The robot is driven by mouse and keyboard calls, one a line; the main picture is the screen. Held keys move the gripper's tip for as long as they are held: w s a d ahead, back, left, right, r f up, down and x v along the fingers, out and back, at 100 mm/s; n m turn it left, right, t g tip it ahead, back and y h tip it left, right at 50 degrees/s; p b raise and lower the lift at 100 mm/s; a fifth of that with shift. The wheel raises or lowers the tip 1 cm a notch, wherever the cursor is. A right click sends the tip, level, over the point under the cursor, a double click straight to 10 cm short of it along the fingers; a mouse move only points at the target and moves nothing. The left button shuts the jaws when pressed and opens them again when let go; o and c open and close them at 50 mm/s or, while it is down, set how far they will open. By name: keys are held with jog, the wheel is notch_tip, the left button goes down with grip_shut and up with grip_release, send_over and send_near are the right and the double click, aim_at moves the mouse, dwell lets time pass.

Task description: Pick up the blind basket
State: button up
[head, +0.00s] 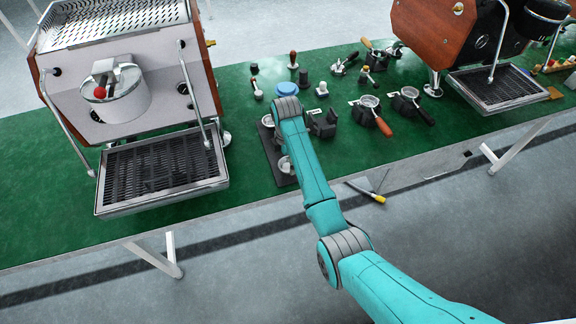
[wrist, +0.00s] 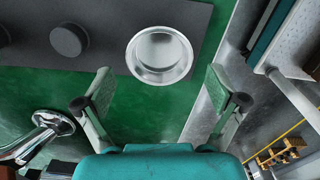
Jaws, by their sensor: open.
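A shiny metal basket (wrist: 160,55) with a smooth-looking bottom sits near the end of a dark grey rack plate (wrist: 108,52), in the wrist view. I take it for the blind basket. In the head view a metal basket (head: 284,164) shows at the front end of the dark rack (head: 279,180), partly hidden by my arm. My gripper (wrist: 160,84) is open and empty. Its two fingers stand apart on either side of the basket's line, with the basket just beyond the tips in the wrist picture. No contact shows. My arm hides the gripper in the head view.
Round dark pieces (wrist: 69,40) sit farther along the rack. A chrome part (wrist: 48,128) is left of my gripper. The green table's front edge is close on the right. An espresso machine (head: 120,100) stands left; portafilters (head: 370,115) lie to the right.

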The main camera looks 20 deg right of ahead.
jog(key=shift+f, duration=0.9)
jog(key=c, duration=0.9)
